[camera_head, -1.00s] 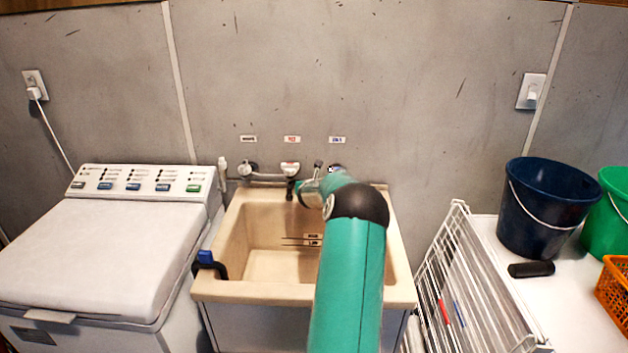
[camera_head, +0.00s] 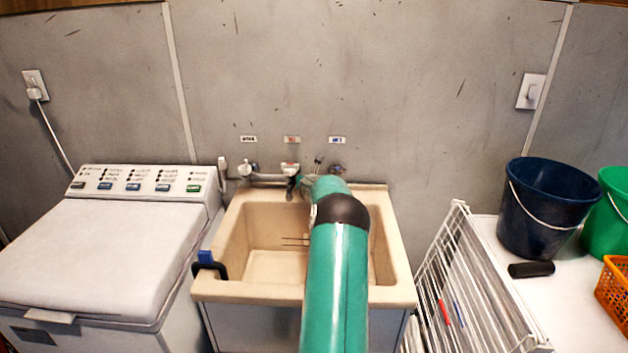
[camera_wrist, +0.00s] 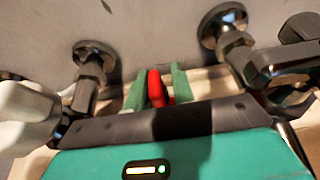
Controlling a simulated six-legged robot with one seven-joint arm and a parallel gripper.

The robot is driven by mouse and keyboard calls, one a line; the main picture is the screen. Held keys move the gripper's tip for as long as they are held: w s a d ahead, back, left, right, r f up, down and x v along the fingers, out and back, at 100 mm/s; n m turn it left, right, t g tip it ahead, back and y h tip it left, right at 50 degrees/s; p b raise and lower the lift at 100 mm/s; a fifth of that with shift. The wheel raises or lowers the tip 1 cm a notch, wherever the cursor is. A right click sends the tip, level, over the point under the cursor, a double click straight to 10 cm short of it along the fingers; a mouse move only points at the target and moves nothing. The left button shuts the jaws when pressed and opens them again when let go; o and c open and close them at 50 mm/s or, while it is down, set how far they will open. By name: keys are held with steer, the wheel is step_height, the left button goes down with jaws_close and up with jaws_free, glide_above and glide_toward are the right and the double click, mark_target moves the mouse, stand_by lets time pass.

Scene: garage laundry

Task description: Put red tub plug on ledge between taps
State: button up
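In the wrist view the red tub plug (camera_wrist: 156,88) sits between the two green fingers of my gripper (camera_wrist: 157,88), which look closed on its sides. Its lower part is hidden by the gripper body. A metal tap (camera_wrist: 88,82) stands to the left of the fingers and another tap (camera_wrist: 235,50) to the right. The cream ledge (camera_wrist: 205,84) of the tub shows behind the fingers. In the head view my arm reaches over the cream tub (camera_head: 230,291) to the taps at its back; it hides the fingers and the plug.
A spout (camera_head: 290,182) and left tap (camera_head: 247,169) stick out at the wall. A washing machine (camera_head: 90,250) is left of the tub. A white wire rack (camera_head: 455,280) and a dark blue bucket (camera_head: 545,210) are on the right. A blue-handled item (camera_head: 206,260) hangs on the tub's left rim.

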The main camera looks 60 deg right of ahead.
steer(key=shift+o, duration=0.2)
steer(key=shift+r, duration=0.1)
steer(key=shift+a+r, duration=0.1)
steer(key=shift+r, duration=0.05)
steer(key=v, duration=1.2)
steer(key=w+a+r+m, duration=0.2)
steer(key=w+a+r, duration=0.15)
steer(key=a, duration=0.25)
steer(key=w+a+r+m, duration=0.2)
steer(key=w+a+r, duration=0.1)
steer(key=a+r, duration=0.25)
steer(key=s+a+r+m+g, duration=0.1)
steer(key=a+r+m, duration=0.25)
steer(key=a, duration=0.65)
steer(key=s+a+r+m, duration=0.1)
steer(key=a+r+m, duration=0.3)
steer(key=a, duration=0.6)
steer(key=s+a+f+m+y, duration=0.2)
steer(key=s+a+m+y, duration=0.2)
steer(key=a, duration=0.8)
steer(key=s+a+f+m+y, duration=0.2)
steer(key=s+a+m+y, duration=0.2)
steer(key=s+a, duration=0.3)
steer(key=s+a+f+m+y, duration=0.2)
steer(key=s+a+m+y, duration=0.2)
steer(key=a, duration=1.3)
steer(key=shift+s+t, duration=0.3)
steer(key=shift+s, duration=0.85)
